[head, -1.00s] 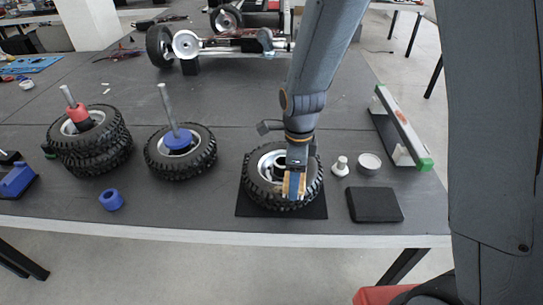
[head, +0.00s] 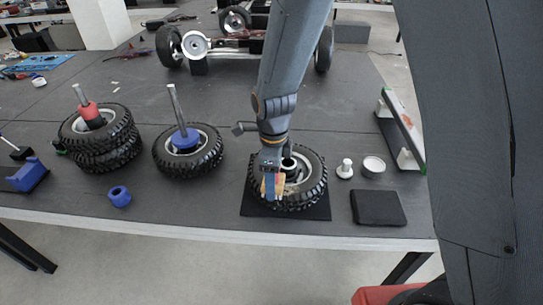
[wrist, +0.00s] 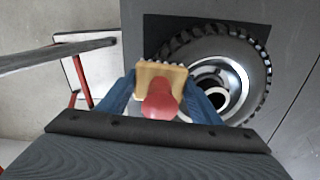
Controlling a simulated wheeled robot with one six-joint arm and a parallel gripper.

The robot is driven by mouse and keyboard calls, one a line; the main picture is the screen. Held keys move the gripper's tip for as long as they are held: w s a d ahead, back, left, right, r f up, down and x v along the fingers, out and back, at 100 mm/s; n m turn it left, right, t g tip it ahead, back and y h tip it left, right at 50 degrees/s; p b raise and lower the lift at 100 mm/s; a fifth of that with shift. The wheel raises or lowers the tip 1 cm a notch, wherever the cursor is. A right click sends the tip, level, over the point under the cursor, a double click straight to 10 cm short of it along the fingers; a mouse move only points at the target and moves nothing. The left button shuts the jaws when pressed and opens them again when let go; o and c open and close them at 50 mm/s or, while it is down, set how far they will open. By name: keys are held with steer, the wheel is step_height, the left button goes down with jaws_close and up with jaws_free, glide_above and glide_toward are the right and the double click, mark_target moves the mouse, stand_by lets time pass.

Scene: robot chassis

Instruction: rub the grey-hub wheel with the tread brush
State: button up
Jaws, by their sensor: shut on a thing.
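The grey-hub wheel (head: 315,187) lies flat on a black square mat (head: 318,211), its light grey hub facing up. My gripper (head: 269,180) is above the wheel's front left part. It is shut on the tread brush (head: 281,185), a tan wooden block with a red knob (wrist: 160,101). In the wrist view the tan brush block (wrist: 163,70) sits between blue fingers, over the wheel's tyre (wrist: 185,45). The brush overlaps the tyre, but I cannot tell whether its bristles touch. My arm and gripper hide part of the wheel.
Left stand a wheel with a blue hub and metal rod (head: 187,160) and stacked tyres with a red collar (head: 93,125). A blue ring (head: 119,196) lies in front. Right are a white knob (head: 345,169), a round tin (head: 374,166), a black pad (head: 379,208) and a green-ended rail (head: 407,133).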

step_height(320, 180, up, 4)
steer(key=shift+d+f+p, duration=0.15)
steer(key=shift+f+p, duration=0.05)
steer(key=shift+p, duration=0.5)
step_height(320, 180, up, 5)
steer(key=p, duration=0.4)
steer(key=shift+f, duration=0.1)
